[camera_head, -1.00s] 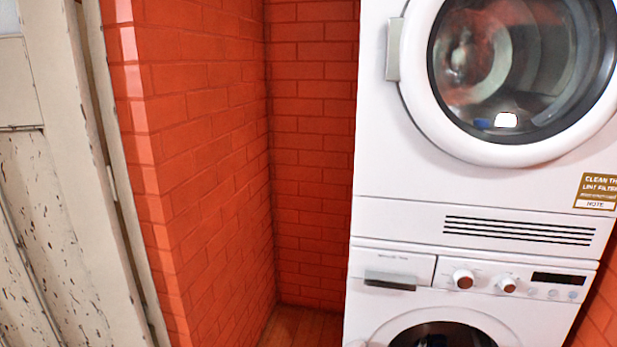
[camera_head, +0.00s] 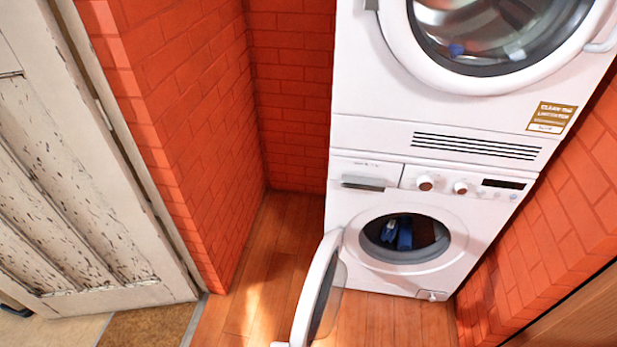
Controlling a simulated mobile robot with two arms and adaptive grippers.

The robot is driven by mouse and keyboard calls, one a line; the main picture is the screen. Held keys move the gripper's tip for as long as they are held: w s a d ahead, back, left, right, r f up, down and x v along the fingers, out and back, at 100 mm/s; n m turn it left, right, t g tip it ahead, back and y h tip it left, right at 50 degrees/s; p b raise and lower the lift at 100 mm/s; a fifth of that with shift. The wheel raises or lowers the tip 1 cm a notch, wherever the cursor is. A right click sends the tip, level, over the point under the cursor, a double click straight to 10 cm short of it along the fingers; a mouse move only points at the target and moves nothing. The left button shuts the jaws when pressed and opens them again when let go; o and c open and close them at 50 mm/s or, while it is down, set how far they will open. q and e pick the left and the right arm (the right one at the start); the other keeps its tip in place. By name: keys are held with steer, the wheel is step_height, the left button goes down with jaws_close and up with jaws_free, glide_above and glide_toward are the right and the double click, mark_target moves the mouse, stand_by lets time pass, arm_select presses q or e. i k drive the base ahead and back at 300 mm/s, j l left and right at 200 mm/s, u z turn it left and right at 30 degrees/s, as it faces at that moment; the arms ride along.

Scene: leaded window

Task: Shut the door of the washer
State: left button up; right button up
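The washer (camera_head: 345,210) is the lower white machine of a stack in the alcove. Its round door (camera_head: 318,290) is hinged at the left of the opening and stands wide open toward me, seen nearly edge-on. The washer's opening (camera_head: 404,238) shows dark, with blue cloth (camera_head: 400,232) inside. A handle shows at the door's free edge, near the bottom of the picture. Neither of my grippers is in view.
A white dryer (camera_head: 370,100) with a round glass door sits on top of the washer. Red brick walls close in left and right. A weathered white door (camera_head: 85,210) stands at the left. The wooden floor (camera_head: 262,255) is clear left of the washer.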

mark_target(314, 302)
steer(key=i+j+z, duration=0.15)
steer(key=j+z, duration=0.2)
steer(key=i+j+z, duration=0.15)
steer(key=j+z, duration=0.25)
steer(key=i+j+z, duration=0.1)
steer(key=j+z, duration=0.6)
